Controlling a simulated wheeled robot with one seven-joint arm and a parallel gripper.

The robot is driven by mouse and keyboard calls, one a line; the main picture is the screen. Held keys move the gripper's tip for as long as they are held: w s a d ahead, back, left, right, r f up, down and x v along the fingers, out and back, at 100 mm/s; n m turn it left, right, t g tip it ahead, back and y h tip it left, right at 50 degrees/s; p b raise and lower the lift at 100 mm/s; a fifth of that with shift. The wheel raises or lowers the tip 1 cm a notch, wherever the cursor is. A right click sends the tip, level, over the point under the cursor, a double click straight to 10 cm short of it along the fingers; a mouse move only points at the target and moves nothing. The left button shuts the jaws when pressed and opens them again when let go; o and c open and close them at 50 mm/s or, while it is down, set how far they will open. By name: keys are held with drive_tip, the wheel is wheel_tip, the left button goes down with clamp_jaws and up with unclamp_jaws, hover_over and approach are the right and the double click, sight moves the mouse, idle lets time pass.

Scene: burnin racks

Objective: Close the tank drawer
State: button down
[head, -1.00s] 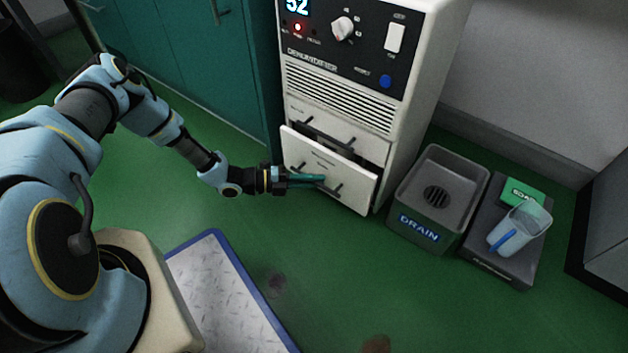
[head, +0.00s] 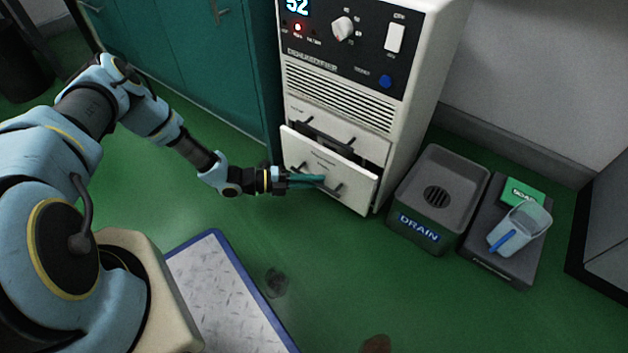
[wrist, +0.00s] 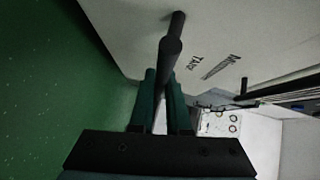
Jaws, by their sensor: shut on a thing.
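The tank drawer (head: 352,187) is the white lower drawer of the dehumidifier (head: 338,75). It stands partly pulled out, with a dark gap above its front panel. Its dark bar handle (wrist: 170,48) runs across the front panel in the wrist view. My gripper (head: 318,181) is at the drawer front, with its teal fingers at the handle. In the wrist view my gripper (wrist: 162,95) has its fingers on either side of the bar, shut on it. The drawer's inside is mostly hidden behind its front.
A grey drain basin (head: 412,219) stands on the floor to the right of the dehumidifier. A dark scale-like platform (head: 483,262) beside it holds a clear jug (head: 521,226) and a green box (head: 522,192). Teal cabinets (head: 190,60) stand behind left.

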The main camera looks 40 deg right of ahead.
sight(321, 172)
drive_tip(key=d+b, duration=0.1)
drive_tip(key=d, duration=0.1)
drive_tip(key=w+d, duration=0.1)
drive_tip(key=shift+w+d+f+b, duration=0.1)
drive_tip(key=shift+d+f+b, duration=0.05)
drive_tip(key=shift+d+b, duration=0.25)
drive_tip(key=shift+d, duration=0.1)
drive_tip(key=c, duration=0.9)
unclamp_jaws()
drive_tip(key=p+v, duration=0.3)
drive_tip(key=v, duration=0.8)
